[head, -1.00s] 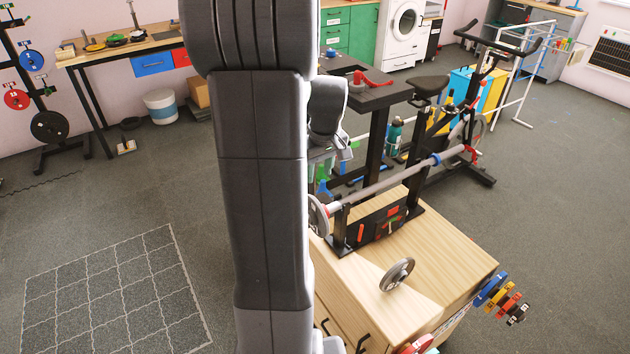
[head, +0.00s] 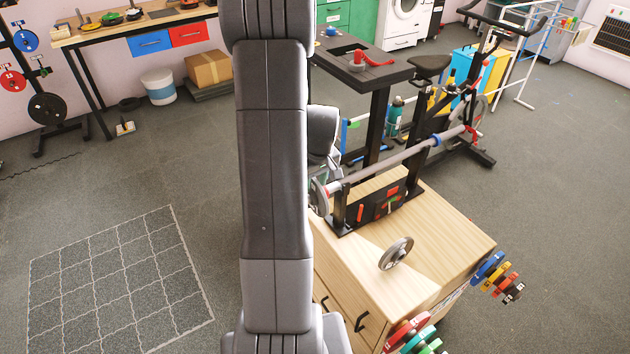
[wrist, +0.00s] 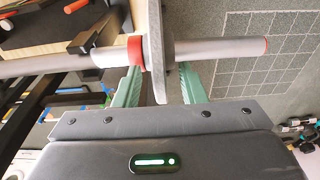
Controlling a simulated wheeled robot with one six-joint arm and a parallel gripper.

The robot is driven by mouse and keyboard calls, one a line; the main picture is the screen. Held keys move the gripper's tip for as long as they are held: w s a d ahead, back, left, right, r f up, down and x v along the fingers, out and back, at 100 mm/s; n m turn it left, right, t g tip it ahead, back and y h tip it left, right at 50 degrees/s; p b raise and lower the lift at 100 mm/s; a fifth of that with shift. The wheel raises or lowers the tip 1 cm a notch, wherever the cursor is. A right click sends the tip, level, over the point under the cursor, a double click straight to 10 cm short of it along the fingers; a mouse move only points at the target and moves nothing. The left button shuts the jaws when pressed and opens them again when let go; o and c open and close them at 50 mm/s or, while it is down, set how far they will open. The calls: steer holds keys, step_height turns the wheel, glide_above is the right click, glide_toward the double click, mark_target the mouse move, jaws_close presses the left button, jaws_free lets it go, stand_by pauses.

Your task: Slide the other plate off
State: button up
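A grey plate (wrist: 159,45) sits on the near end of a horizontal grey bar, seen edge-on in the wrist view. It also shows in the head view (head: 320,196), partly hidden by my arm. A red collar (wrist: 135,50) is beside it on the bar's inner side, and the bar's red-tipped free end (wrist: 266,46) is on the other side. My gripper (wrist: 163,68) has its two green fingers apart, one on each side of the plate's lower edge, with gaps seeming to show. My arm mostly hides the gripper in the head view. Another grey plate (head: 396,253) stands on the wooden cabinet top.
The bar (head: 400,160) rests on a black rack (head: 340,212) on the wooden cabinet (head: 440,235). An exercise bike (head: 450,90) and a dark stand (head: 362,68) are behind. Coloured small plates hang on the cabinet's right side. The floor with a grid (head: 120,285) is clear at left.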

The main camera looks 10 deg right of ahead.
jaws_close()
steer(key=shift+w+r, duration=0.1)
stand_by(1.2)
